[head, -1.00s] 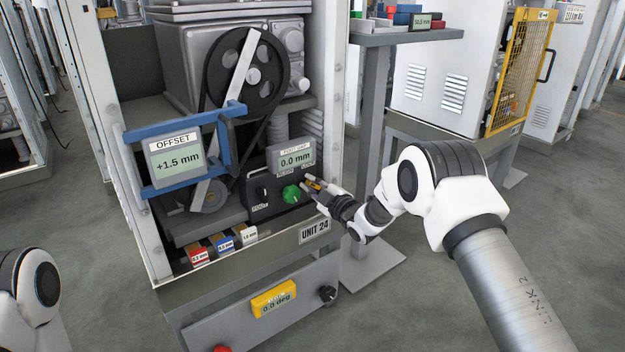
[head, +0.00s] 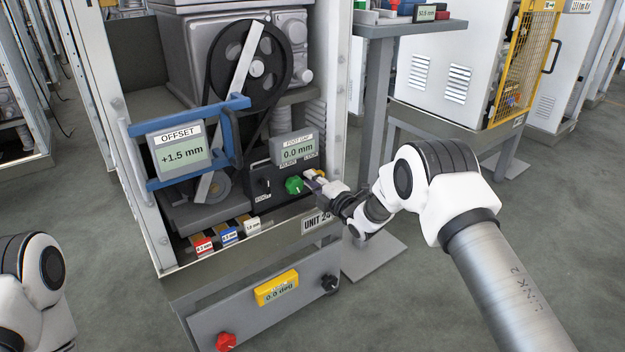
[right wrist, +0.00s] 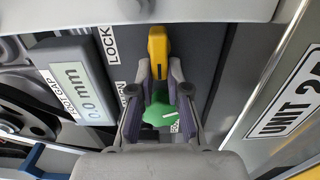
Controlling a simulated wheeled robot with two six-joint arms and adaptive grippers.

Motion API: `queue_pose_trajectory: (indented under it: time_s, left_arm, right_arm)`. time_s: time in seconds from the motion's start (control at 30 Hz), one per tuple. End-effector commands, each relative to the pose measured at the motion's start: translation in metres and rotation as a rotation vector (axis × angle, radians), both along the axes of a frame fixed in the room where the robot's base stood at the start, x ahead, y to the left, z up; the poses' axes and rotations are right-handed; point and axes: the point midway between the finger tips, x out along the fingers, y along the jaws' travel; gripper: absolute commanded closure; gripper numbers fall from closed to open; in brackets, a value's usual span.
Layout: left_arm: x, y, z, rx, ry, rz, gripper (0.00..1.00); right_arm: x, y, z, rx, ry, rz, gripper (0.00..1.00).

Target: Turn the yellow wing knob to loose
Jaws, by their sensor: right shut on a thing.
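The yellow wing knob (right wrist: 157,48) shows in the right wrist view on a dark panel, next to a LOCK label (right wrist: 108,46). My right gripper (right wrist: 159,77) is shut on the knob's near end, one finger on each side. In the head view my right gripper (head: 318,181) is at the right end of the dark control box and hides most of the knob. A green knob (head: 294,185) sits just left of it; in the right wrist view it shows between and below the fingers (right wrist: 160,113). My left gripper is out of view.
A display (head: 298,150) above the knobs reads 0.0 mm. A blue-framed OFFSET display (head: 180,158) reads +1.5 mm. Red, blue and white labelled tabs (head: 229,234) lie along the base. The cabinet's white post (head: 347,90) stands right of the box.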

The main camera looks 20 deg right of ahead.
Motion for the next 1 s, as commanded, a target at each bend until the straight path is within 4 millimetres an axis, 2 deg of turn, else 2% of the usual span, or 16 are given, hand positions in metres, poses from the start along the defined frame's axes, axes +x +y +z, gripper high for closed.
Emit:
queue_pose_trajectory:
  time_s: [0.43,0.47,0.8,0.87,1.0]
  left_arm:
    - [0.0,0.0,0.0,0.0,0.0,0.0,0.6]
    - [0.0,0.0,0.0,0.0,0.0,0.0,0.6]
    - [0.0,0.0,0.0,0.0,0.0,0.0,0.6]
    - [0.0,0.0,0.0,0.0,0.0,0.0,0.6]
    - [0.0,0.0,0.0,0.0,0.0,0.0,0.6]
  right_arm:
    - [0.0,0.0,-0.002,-0.011,-0.001,0.001,1.0]
    - [0.0,0.0,-0.002,-0.011,-0.001,0.001,0.74]
    - [-0.002,-0.001,-0.001,-0.009,-0.001,0.0,0.74]
    - [-0.007,-0.003,-0.001,-0.009,0.0,-0.001,0.74]
    - [-0.032,-0.012,-0.001,-0.008,0.002,-0.001,0.74]
